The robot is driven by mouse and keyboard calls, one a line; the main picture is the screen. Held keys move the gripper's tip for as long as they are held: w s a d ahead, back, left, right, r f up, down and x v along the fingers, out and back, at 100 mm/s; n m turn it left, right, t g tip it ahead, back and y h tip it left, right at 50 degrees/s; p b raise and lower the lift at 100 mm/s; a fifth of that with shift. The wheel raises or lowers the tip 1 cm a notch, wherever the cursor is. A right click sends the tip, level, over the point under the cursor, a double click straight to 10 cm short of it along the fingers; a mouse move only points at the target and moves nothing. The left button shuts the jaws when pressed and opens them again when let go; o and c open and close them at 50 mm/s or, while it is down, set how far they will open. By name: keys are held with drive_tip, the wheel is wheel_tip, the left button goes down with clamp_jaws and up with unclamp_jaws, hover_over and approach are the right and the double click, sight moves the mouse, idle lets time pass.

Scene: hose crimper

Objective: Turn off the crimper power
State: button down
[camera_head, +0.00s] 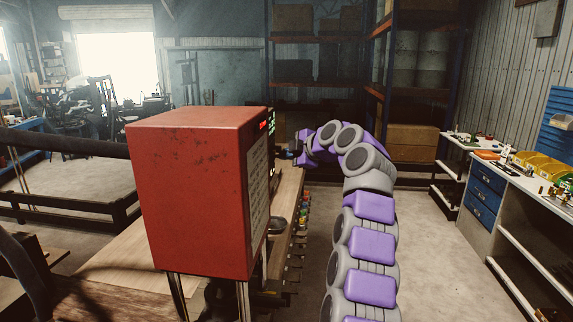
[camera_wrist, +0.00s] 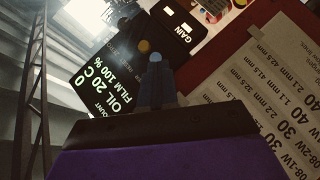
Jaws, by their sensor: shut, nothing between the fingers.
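The crimper's red control box (camera_head: 195,185) stands left of centre in the head view. Its front face is seen edge-on, with small lit red and green readouts. My gripper (camera_head: 291,154) is just right of that face, with the arm reaching in from the right. In the wrist view, my gripper (camera_wrist: 155,58) is shut and empty, its tips toward the panel. A small amber round part (camera_wrist: 144,46) shows just beyond the tips; I cannot tell whether they touch it. A dark display (camera_wrist: 105,75) reads OIL 20 C. I cannot clearly identify the power switch.
A printed size chart (camera_wrist: 260,100) is on the red panel, right of my gripper in the wrist view. A wooden bench (camera_head: 120,262) lies beneath the box. A workbench with blue drawers (camera_head: 485,190) and yellow bins stands right. Open floor (camera_head: 430,230) lies between.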

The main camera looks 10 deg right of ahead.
drive_tip(key=shift+r+t+y+p, duration=0.3)
drive_tip(key=shift+r+t+p, duration=0.1)
drive_tip(key=shift+r, duration=0.25)
idle(0.5)
